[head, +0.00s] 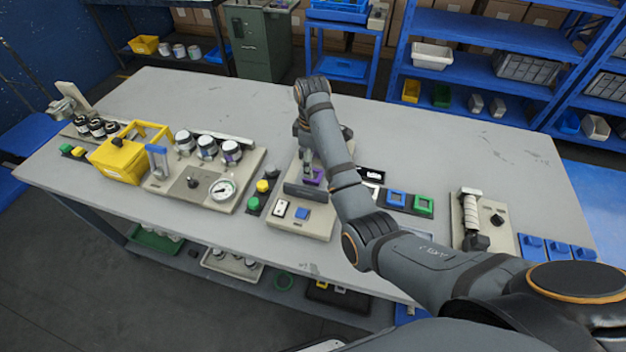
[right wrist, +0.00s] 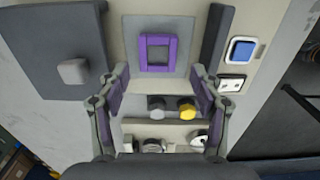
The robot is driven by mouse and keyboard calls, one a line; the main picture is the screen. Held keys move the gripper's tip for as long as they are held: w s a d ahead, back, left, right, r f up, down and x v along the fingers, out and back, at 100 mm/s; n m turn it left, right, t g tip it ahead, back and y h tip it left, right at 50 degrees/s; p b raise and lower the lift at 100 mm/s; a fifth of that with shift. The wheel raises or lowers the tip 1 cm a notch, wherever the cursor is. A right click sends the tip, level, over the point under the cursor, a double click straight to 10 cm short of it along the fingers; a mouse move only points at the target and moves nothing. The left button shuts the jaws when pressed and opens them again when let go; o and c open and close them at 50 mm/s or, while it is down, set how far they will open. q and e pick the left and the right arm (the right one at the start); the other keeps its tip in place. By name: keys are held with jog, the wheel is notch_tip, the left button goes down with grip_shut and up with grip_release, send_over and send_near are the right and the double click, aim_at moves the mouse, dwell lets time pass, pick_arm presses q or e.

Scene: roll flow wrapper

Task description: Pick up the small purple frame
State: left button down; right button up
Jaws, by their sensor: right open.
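The small purple frame (right wrist: 143,54) is a square ring with an open middle. In the right wrist view it lies flat on a grey square plate (right wrist: 184,67), top centre. In the head view the purple frame (head: 316,177) is partly hidden by my right arm and gripper. My right gripper (right wrist: 159,72) is open, with its two fingers apart and nothing between them. The frame lies just beyond the fingertips in the right wrist view. In the head view my right gripper (head: 306,165) is over the machine panel, close to the frame. My left gripper is out of view.
A dark bar (right wrist: 215,48) stands beside the plate. The table's back is clear.

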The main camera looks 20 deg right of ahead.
notch_tip(320, 180, down, 4)
jog(key=b, duration=0.2)
jog(key=shift+s+f+b, duration=0.15)
jog(key=shift+b, duration=0.15)
jog(key=shift+f, duration=0.3)
jog(key=shift+r, duration=0.1)
jog(key=shift+c, duration=1)
jog(key=c, duration=0.7)
